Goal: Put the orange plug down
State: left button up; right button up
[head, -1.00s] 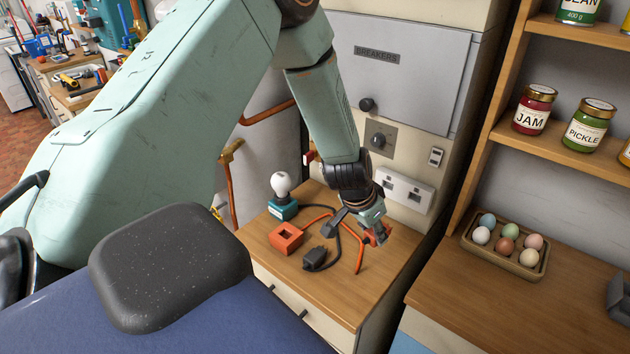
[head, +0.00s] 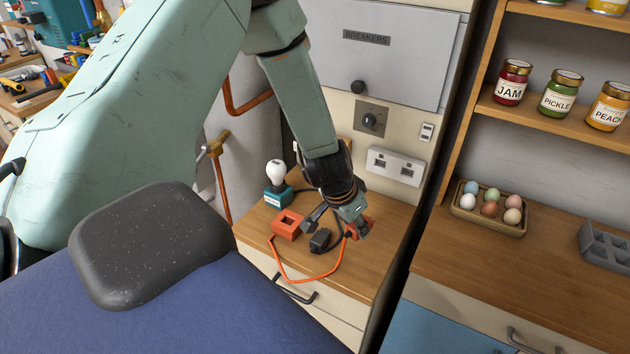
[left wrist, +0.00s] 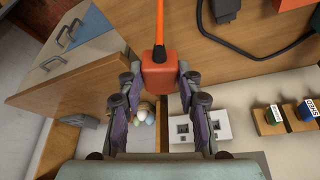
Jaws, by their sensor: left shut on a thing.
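My left gripper (head: 354,219) is over the right part of the small wooden counter, shut on the orange plug (head: 368,224). In the left wrist view the plug (left wrist: 159,74) sits between the two fingertips (left wrist: 158,80), and its orange cord (left wrist: 160,25) runs away from it. In the head view the cord (head: 313,280) loops toward the orange box (head: 288,223) and shows across the counter's front edge. The gap between plug and counter top (head: 390,225) cannot be told. My right gripper is not in view.
A black plug (head: 320,240) lies just left of my gripper. A lamp with a teal base (head: 278,195) stands behind the orange box. A white double socket (head: 396,166) is on the wall behind. An egg tray (head: 490,228) is on the right counter.

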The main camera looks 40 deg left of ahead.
pick_arm(q)
jog(key=shift+s, duration=0.2)
jog(key=shift+f, duration=0.1)
jog(key=shift+w+d+f+b, duration=0.1)
jog(key=shift+d+f+b, duration=0.1)
jog(key=shift+f+b, duration=0.15)
notch_tip(320, 180, down, 6)
jog(key=b, duration=0.5)
jog(key=shift+w+a+r, duration=0.1)
jog(key=shift+w+r, duration=0.05)
jog(key=shift+d+f, duration=0.2)
jog(key=shift+f, duration=0.05)
notch_tip(320, 180, down, 3)
jog(key=b, duration=0.2)
jog(key=shift+r+b, duration=0.1)
jog(key=shift+b, duration=0.3)
jog(key=shift+a+f, duration=0.2)
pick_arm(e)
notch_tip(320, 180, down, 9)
pick_arm(q)
jog(key=shift+d+r, duration=0.1)
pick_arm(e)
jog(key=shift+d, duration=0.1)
